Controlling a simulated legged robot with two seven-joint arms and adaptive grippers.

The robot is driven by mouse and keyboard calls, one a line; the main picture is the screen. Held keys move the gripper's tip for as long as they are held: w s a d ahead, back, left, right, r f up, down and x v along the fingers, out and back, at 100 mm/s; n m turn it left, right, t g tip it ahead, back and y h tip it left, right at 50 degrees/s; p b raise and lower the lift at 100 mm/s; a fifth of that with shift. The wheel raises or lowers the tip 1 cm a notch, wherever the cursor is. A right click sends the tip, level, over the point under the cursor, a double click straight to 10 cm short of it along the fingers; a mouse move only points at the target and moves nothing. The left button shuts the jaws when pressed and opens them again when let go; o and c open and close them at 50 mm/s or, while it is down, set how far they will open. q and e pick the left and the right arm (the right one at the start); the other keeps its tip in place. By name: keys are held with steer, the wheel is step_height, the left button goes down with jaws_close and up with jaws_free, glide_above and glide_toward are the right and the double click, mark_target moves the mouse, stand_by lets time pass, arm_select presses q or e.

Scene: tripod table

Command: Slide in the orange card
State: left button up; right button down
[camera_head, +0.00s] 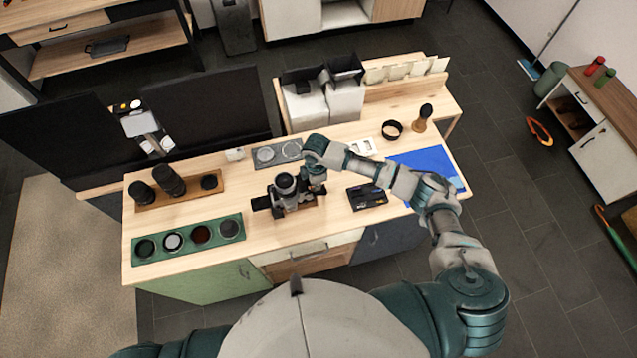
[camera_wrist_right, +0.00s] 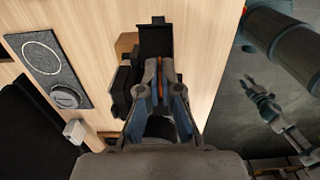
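The camera (camera_head: 286,188) stands on a small wooden base on the workbench, with black parts sticking out at its left. My right gripper (camera_head: 316,186) is just at the camera's right side, pointing down. In the right wrist view my right gripper's fingertips (camera_wrist_right: 160,66) are closed together on the orange card (camera_wrist_right: 160,78), which shows edge-on as a thin orange strip. The camera's dark body and a raised black panel (camera_wrist_right: 155,38) lie just beyond the fingertips. Whether the card touches the camera cannot be told. My left gripper is out of view.
A black card case (camera_head: 366,197) lies right of the camera, near a blue mat (camera_head: 432,162). A grey tray (camera_head: 268,155) sits behind, a green lens tray (camera_head: 188,257) front left, and dark lenses on a wooden tray (camera_head: 196,197) at left.

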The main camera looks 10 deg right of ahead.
steer(key=shift+a, duration=0.35)
steer(key=shift+a, duration=0.5)
steer(key=c, duration=1.6)
jaws_free()
steer(key=shift+c, duration=0.2)
steer(key=shift+s+d+f, duration=0.1)
steer(key=shift+d, duration=0.1)
steer(key=shift+d, duration=1.9)
steer(key=o, duration=0.6)
steer(key=shift+a, duration=0.3)
steer(key=shift+c, duration=0.2)
steer(key=shift+a, duration=0.15)
